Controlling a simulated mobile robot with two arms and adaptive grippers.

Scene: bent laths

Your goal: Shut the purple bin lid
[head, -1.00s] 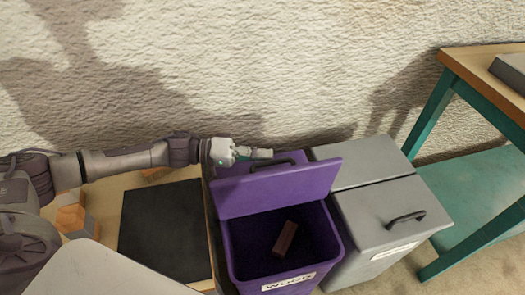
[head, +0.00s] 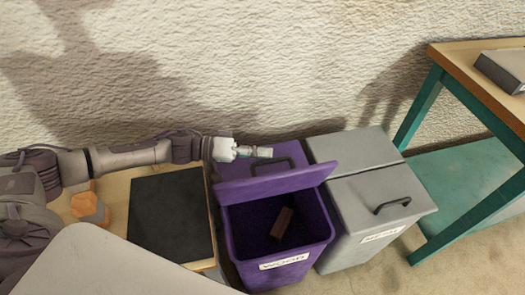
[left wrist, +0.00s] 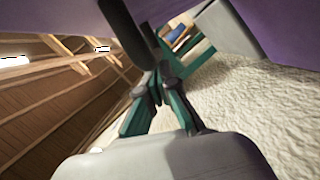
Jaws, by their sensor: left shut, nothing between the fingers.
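The purple bin (head: 317,248) stands on the floor with a label on its front. Its purple lid (head: 285,183) is partly open and leans forward over the back of the opening, its dark handle (head: 270,164) on the far side. A brown block (head: 282,222) lies inside. My left gripper (head: 264,152) is shut and empty, behind the lid, close to the handle; I cannot tell whether it touches the lid. In the left wrist view the shut fingers (left wrist: 158,92) show below the purple lid surface (left wrist: 265,22).
A grey lidded bin (head: 375,205) stands against the purple bin's right side. A teal-legged workbench (head: 422,110) is at the right. The rough wall is close behind.

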